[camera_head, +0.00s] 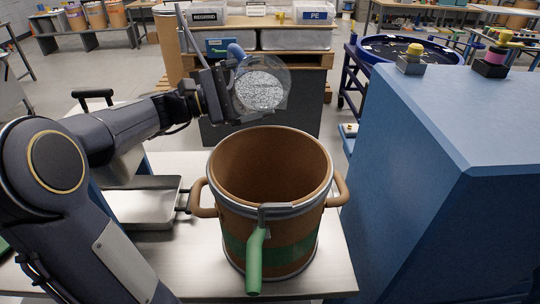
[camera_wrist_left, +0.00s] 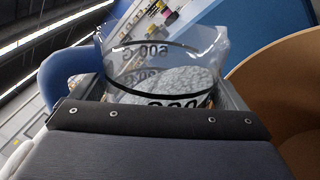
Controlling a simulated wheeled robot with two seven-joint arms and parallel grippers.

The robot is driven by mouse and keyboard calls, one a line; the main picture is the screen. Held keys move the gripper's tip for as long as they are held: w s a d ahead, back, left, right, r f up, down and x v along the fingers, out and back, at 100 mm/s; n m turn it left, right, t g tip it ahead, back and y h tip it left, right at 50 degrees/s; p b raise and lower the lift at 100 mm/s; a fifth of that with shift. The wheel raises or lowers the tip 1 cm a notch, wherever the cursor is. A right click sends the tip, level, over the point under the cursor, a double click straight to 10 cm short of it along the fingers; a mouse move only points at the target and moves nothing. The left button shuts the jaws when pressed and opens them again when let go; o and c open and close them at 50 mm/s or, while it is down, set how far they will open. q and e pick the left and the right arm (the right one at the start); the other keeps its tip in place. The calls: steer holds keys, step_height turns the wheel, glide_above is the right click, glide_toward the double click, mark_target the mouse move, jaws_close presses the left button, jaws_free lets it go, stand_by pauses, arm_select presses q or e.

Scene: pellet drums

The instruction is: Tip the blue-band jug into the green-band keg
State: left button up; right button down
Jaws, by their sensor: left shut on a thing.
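The jug (camera_head: 262,92) is clear and holds pale grey pellets; it is up in the air above the far rim of the keg, and looks tilted. A blue handle (camera_head: 236,52) shows behind its top. In the left wrist view the clear jug (camera_wrist_left: 165,62) has "600 G" marks and pellets inside. My left gripper (camera_head: 228,95) is shut on the jug. The brown keg (camera_head: 228,225) stands upright with its mouth open, a green band (camera_head: 300,254) and a green lever (camera_head: 255,262) at its front. No pellets show inside it. My right gripper is in no view.
The keg stands on a pale table (camera_head: 335,275), with a metal tray (camera_head: 145,205) to its left. A large blue cabinet (camera_head: 440,200) stands close on the right. Behind are a bench with clear bins (camera_head: 295,38) and a round blue tub (camera_head: 410,48).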

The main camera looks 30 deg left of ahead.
arm_select(q)
steer(key=shift+d+f+m+b, duration=0.15)
steer(key=shift+m+b, duration=0.15)
steer(key=shift+b, duration=0.25)
steer(key=shift+a+f, duration=0.2)
steer(key=shift+s+d+f+m+b, duration=0.15)
steer(key=shift+m+b, duration=0.15)
steer(key=shift+b, duration=0.25)
steer(key=shift+m+b, duration=0.3)
steer(key=shift+f, duration=0.1)
